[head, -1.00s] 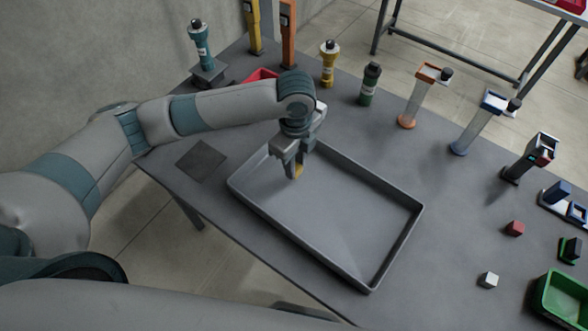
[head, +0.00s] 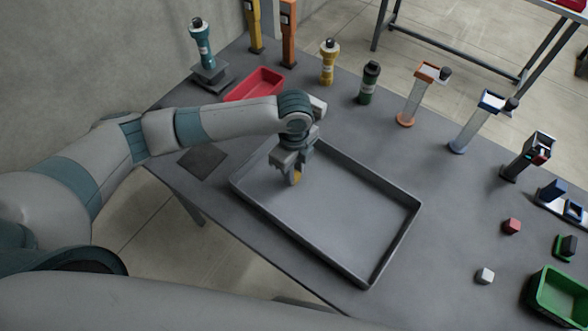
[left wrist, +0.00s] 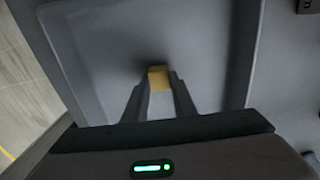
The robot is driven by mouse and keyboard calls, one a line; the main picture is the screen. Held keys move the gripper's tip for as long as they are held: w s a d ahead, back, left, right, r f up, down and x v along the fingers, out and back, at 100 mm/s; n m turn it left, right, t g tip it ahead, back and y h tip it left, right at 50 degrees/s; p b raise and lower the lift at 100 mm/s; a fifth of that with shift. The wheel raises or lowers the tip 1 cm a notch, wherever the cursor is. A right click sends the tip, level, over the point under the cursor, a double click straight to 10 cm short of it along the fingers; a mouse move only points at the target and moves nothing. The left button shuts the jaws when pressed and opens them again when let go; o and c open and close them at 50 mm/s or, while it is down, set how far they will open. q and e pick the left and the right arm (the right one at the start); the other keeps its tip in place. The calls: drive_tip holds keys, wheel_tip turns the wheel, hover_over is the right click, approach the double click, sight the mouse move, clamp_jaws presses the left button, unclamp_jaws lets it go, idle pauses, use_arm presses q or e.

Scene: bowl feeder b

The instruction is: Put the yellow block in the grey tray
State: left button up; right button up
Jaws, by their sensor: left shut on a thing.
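The yellow block (left wrist: 158,78) is held between the two fingertips of my left gripper (left wrist: 158,88) in the left wrist view. In the head view the left gripper (head: 294,182) points down inside the outline of the grey tray (head: 335,215), near its far left part. Only a small piece of the yellow block (head: 297,176) shows there between the fingers. I cannot tell whether the block touches the tray floor. The tray also shows in the left wrist view (left wrist: 95,60). It holds nothing else that I can see. My right gripper is not in view.
A red bin (head: 255,85) lies behind my left arm. Several dispensers and bottles, such as a yellow bottle (head: 329,62) and a green one (head: 370,82), line the back. A red block (head: 511,226), a white block (head: 485,276) and a green bin (head: 560,297) are at right.

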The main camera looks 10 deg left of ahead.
use_arm(q)
drive_tip(key=o, duration=1)
drive_tip(key=shift+f, duration=0.1)
wheel_tip(320, 180, up, 12)
drive_tip(key=b, duration=0.3)
